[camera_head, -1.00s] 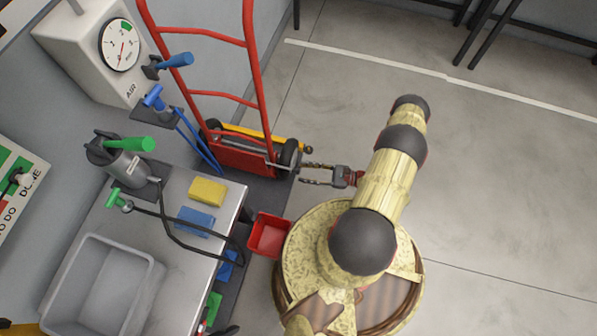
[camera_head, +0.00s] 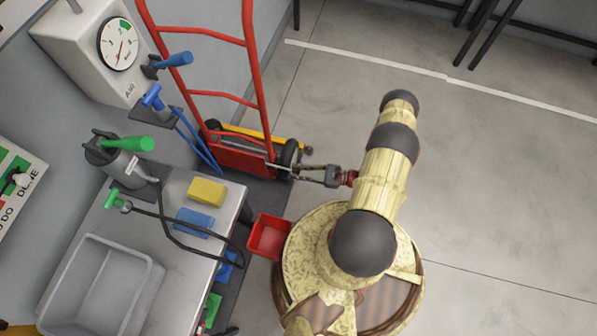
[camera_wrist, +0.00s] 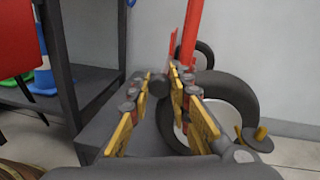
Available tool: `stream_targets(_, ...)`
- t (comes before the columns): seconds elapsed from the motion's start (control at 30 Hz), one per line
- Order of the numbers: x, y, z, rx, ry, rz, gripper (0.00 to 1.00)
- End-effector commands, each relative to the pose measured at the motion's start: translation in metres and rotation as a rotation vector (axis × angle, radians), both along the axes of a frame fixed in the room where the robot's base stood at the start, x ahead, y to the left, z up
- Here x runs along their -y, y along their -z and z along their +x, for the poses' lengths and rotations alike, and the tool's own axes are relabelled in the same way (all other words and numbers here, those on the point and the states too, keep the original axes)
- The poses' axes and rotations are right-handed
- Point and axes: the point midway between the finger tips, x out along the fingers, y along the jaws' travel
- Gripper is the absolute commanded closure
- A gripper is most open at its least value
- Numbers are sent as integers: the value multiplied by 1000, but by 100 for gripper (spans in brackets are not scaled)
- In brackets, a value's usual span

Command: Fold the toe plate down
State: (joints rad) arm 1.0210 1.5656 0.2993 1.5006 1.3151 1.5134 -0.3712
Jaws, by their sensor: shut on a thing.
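The red hand truck (camera_head: 254,75) stands against the wall. Its red toe plate (camera_head: 240,158) is folded up at the foot of the frame, between the wheels. My gripper (camera_head: 303,171) reaches in from the right at the plate's right edge. In the wrist view my gripper (camera_wrist: 158,84) has its yellow-padded fingers closed about a small dark rounded piece, which seems to be part of the toe plate's edge. The plate shows there only as a thin red strip, nearly edge-on. The exact contact is partly hidden by the fingers.
A black wheel (camera_wrist: 235,105) is close right of my fingers in the wrist view. A red bin (camera_head: 268,237) sits between my base and the bench (camera_head: 175,275), which holds a grey tub (camera_head: 97,290) and sponges. Open floor lies to the right.

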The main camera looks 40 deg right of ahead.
Motion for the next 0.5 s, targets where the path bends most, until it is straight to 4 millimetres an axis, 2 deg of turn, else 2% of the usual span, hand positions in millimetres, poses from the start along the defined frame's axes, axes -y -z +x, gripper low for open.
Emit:
stream_targets(0.27, 0, 0, 0, -1, 0, 1, 100)
stream_targets(0.5, 0, 0, 0, -1, 0, 1, 100)
